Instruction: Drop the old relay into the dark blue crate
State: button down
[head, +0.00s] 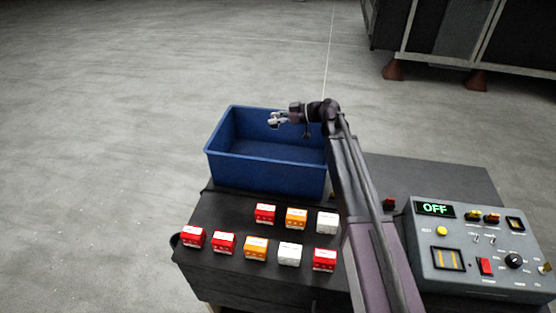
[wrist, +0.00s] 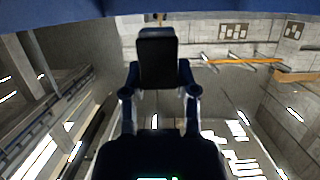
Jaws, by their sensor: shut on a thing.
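The dark blue crate (head: 265,176) stands open on the far left part of the dark bench in the head view. My gripper (head: 277,119) is above the crate's open top, toward its back right part. In the wrist view my gripper (wrist: 158,88) is shut on a dark block, the old relay (wrist: 157,58), held between the fingertips. The relay is hard to make out in the head view. A blue strip, likely the crate (wrist: 60,22), crosses the top of the wrist view. The part of the crate behind my arm is hidden.
Several red, orange and white relays (head: 255,248) sit in two rows in front of the crate. A grey test panel (head: 470,255) reading OFF is at the right. My arm passes between them. A dark cabinet (head: 470,30) stands far back right; the floor at left is clear.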

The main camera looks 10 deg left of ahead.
jog(key=shift+f+b, duration=0.65)
jog(key=shift+f, duration=0.3)
jog(key=shift+c, duration=1.5)
grip_release()
jog(key=shift+r, duration=0.1)
